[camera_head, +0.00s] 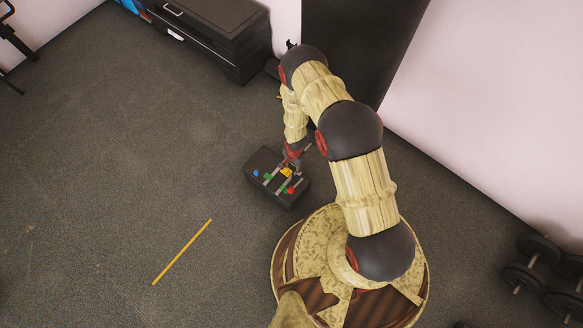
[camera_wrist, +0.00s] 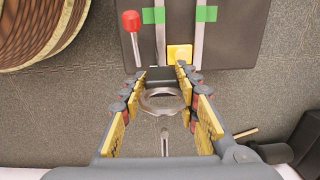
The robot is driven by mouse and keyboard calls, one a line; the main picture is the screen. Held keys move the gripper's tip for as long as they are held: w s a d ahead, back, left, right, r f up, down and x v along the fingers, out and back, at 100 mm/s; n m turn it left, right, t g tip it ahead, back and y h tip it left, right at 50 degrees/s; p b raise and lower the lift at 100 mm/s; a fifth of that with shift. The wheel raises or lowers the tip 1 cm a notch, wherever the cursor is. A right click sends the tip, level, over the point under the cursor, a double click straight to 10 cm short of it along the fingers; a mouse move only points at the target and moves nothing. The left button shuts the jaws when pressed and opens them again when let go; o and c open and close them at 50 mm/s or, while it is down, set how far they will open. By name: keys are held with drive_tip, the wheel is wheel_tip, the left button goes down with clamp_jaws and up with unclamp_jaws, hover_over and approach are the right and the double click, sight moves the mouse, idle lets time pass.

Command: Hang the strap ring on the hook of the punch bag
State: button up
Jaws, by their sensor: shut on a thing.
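My gripper (camera_wrist: 160,74) is shut on a metal strap ring (camera_wrist: 162,98), which lies between its fingers in the wrist view. In the head view my gripper (camera_head: 292,160) is low, over a dark box (camera_head: 262,165). The box top (camera_wrist: 235,45) also shows just beyond the fingertips in the wrist view. Pale straps (camera_wrist: 160,35) with green patches run across it, beside a red-ended rod (camera_wrist: 131,22) and a yellow square (camera_wrist: 180,53). I cannot make out the hook or the punch bag for certain.
A tall black shape (camera_head: 355,40) stands at the wall behind my arm. A black chest (camera_head: 215,35) is at the top, and dumbbells (camera_head: 535,262) lie at the lower right. A yellow strip (camera_head: 182,252) lies on the open grey floor at left.

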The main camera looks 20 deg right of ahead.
drive_tip(key=w+d+f+p, duration=0.1)
drive_tip(key=w+d+f, duration=0.1)
drive_tip(key=w+d, duration=0.2)
drive_tip(key=shift+d, duration=0.8)
idle(0.4)
drive_tip(key=shift+w, duration=0.1)
idle(0.5)
drive_tip(key=o, duration=1.3)
